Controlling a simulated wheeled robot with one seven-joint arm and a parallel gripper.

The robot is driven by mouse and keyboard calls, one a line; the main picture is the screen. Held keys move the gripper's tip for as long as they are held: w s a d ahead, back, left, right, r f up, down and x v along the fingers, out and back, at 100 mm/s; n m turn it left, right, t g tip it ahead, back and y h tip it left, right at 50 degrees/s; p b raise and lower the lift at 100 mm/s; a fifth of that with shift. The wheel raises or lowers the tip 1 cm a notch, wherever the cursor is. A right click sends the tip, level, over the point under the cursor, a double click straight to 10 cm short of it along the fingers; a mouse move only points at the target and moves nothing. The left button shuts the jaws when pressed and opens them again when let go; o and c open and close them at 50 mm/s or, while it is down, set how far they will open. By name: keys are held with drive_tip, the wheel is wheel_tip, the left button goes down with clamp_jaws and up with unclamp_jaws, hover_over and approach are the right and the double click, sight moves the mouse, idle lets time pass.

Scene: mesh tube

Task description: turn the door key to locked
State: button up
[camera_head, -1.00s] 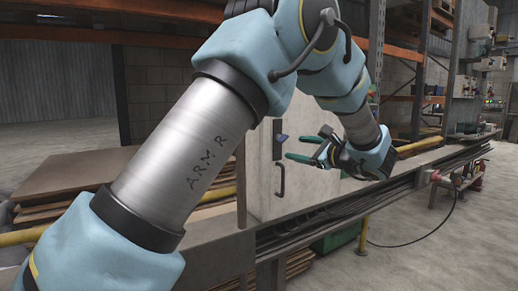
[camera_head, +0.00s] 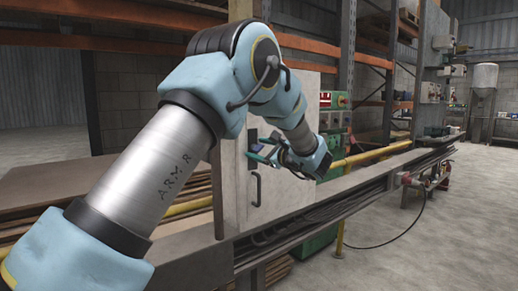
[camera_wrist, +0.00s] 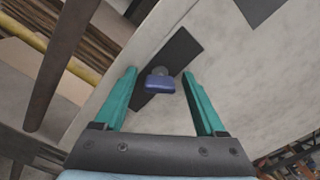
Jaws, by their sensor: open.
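The blue key (camera_wrist: 160,84) sits in a round grey lock on a dark plate (camera_wrist: 184,48) on the pale door (camera_wrist: 235,80) in the wrist view. Its wide head lies roughly crosswise between my fingers. My gripper (camera_wrist: 159,75) is open, with one teal finger on each side of the key and a gap on both sides. In the head view my gripper (camera_head: 257,149) is at the front of the door (camera_head: 285,195), over the dark plate (camera_head: 252,136). The key is hard to make out there.
A dark pull handle (camera_head: 256,190) is on the door below the lock. A yellow rail (camera_head: 365,155) and a long bench ledge (camera_head: 330,196) run off to the right. Brown boards (camera_head: 60,190) are stacked at the left. Concrete floor at the right is open.

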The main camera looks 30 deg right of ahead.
drive_tip(key=shift+c, duration=0.3)
clamp_jaws()
idle(0.3)
